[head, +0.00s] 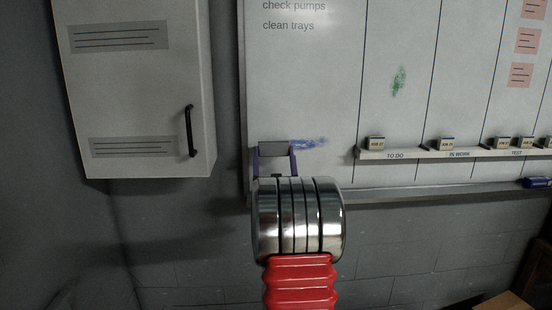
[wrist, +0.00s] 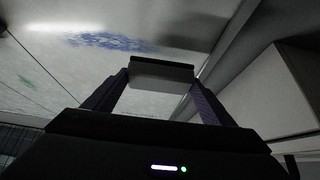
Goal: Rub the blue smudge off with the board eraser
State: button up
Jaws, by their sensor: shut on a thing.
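The blue smudge (head: 311,144) is on the lower left part of the whiteboard (head: 300,80); it also shows in the wrist view (wrist: 110,42). My gripper (head: 275,152) is shut on the board eraser (head: 273,148), a grey block with a dark top side in the wrist view (wrist: 161,76). The eraser is just left of the smudge in the head view. I cannot tell whether it touches the board. The lower part of my gripper is hidden behind my arm in the head view.
A green smudge (head: 398,81) is higher on the board to the right. A ledge (head: 400,154) with small labelled blocks is right of the blue smudge. A white cabinet (head: 140,80) with a black handle hangs at the left. A blue item (head: 536,183) lies on the bottom tray.

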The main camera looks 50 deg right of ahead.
aim_at(284, 151)
jog(key=shift+w+d, duration=0.75)
jog(key=shift+d, duration=0.1)
jog(key=shift+w+d, duration=0.65)
jog(key=shift+d, duration=0.05)
dwell(0.9)
jog(key=shift+s+d, duration=1.1)
jog(key=shift+s, duration=0.3)
jog(key=shift+s+d, duration=1.2)
jog(key=shift+d, duration=0.05)
